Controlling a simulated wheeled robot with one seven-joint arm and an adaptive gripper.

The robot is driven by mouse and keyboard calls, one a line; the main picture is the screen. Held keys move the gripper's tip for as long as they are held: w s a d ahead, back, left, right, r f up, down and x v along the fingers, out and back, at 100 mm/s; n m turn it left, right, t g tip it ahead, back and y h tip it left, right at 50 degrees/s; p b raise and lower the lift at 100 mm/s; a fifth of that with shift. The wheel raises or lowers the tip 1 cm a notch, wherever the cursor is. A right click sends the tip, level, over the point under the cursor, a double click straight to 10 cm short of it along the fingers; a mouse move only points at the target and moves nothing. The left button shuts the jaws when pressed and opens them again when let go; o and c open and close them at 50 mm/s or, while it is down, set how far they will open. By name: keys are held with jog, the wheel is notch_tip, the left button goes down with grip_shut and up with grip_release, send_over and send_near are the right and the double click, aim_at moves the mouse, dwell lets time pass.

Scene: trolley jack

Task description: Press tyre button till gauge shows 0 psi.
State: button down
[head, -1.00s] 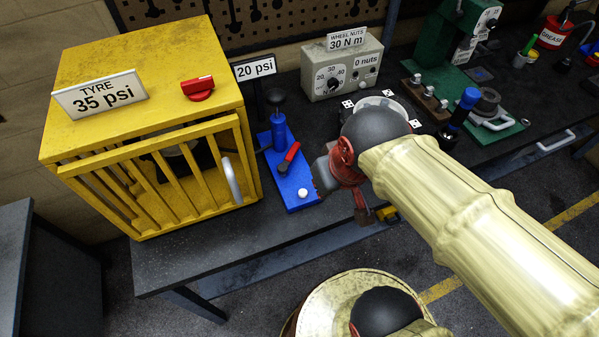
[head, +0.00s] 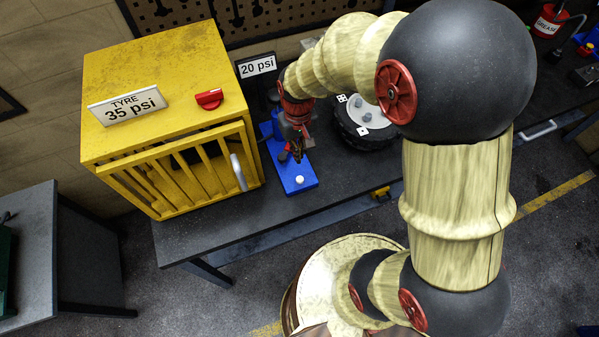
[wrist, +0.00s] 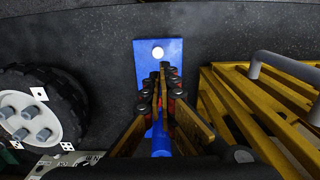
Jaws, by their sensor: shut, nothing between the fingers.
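A yellow cage (head: 160,62) with a barred front carries a sign (head: 127,104) reading "TYRE 35 psi" and a red knob (head: 209,98). To its right a blue base plate (head: 290,185) lies on the bench with a white round button (head: 299,180) near its front end. A sign (head: 257,66) behind it reads "20 psi". My gripper (head: 299,158) is shut and empty, pointing down over the plate. In the wrist view its fingertips (wrist: 163,68) appear just beside the white button (wrist: 158,53); contact cannot be told. My arm hides most of the plate's pump and lever.
A wheel with a black tyre (head: 365,125) lies right of the plate; it also shows in the wrist view (wrist: 40,110). The cage's grey handle (head: 238,172) sticks out left of my gripper. The bench front (head: 215,232) is clear. A grey table (head: 35,240) stands left.

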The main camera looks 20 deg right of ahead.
aim_at(299, 181)
dwell(0.3)
notch_tip(299, 181, down, 14)
dwell(0.6)
jog(key=shift+s+f+b, duration=0.15)
jog(key=shift+f+b, duration=0.75)
jog(key=shift+f, duration=0.25)
jog(key=shift+s, duration=0.1)
notch_tip(299, 181, up, 14)
jog(key=p, duration=0.2)
jog(key=shift+w+r+p, duration=0.25)
jog(key=shift+w+p, duration=0.1)
jog(key=shift+p, duration=0.05)
dwell(0.4)
